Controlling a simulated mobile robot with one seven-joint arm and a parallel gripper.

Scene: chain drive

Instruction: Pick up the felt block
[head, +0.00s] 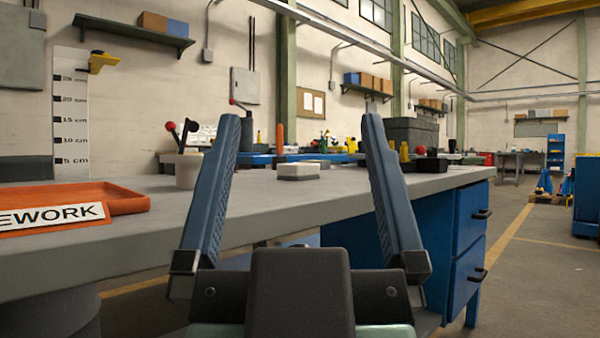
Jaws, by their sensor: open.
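A small block with a pale top and a darker lower layer, which looks like the felt block (298,172), lies on the grey workbench top (240,197). The block's front and top are in plain view.
A pale cup (187,172) with red- and black-tipped sticks stands left of the block. An orange tray (128,200) labelled "EWORK" sits at the bench's left. A grey bin (412,133) and several small items stand behind. Blue drawers (457,240) are under the bench's right end.

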